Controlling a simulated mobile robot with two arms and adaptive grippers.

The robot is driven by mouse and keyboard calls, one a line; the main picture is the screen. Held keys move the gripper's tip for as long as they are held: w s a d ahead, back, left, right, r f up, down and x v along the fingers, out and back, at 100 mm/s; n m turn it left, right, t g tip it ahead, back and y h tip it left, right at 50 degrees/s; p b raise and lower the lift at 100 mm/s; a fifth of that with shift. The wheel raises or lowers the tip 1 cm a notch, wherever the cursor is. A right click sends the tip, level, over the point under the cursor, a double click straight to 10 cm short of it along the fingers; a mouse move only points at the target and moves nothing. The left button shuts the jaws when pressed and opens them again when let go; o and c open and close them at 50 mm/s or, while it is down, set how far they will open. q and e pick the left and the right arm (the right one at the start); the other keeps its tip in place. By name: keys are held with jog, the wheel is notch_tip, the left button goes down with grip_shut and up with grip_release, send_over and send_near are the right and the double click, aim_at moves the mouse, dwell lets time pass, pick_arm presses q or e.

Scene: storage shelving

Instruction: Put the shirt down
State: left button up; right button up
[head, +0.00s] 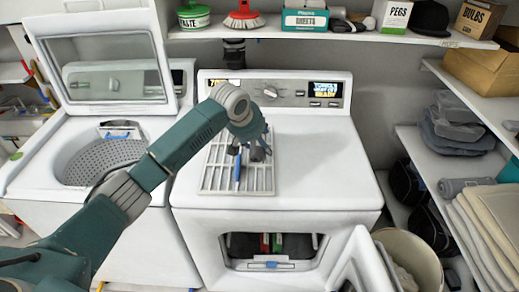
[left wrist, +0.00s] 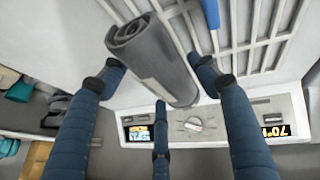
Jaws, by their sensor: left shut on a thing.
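A rolled grey shirt (left wrist: 155,65) is between the fingers of my left gripper (left wrist: 158,88) in the left wrist view. In the head view my left gripper (head: 252,140) is over the top of the front-loading machine (head: 320,165), above a white slatted rack (head: 212,178). Only a small dark part of the shirt (head: 258,153) shows there below the fingers. I cannot tell whether the shirt touches the surface beneath it. My right gripper is not in view.
A blue object (head: 238,168) lies on the rack. The machine's top right of the rack is clear. A control panel (head: 275,92) rises behind. An open-lid washer (head: 60,200) is at left. A shelf above holds boxes; right shelves hold folded cloths (head: 455,130).

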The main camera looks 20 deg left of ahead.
pick_arm(q)
notch_tip(320, 180, down, 5)
jog(key=shift+r+p, duration=0.1)
jog(key=shift+p, duration=0.45)
jog(key=shift+s, duration=0.1)
jog(key=shift+f, duration=0.25)
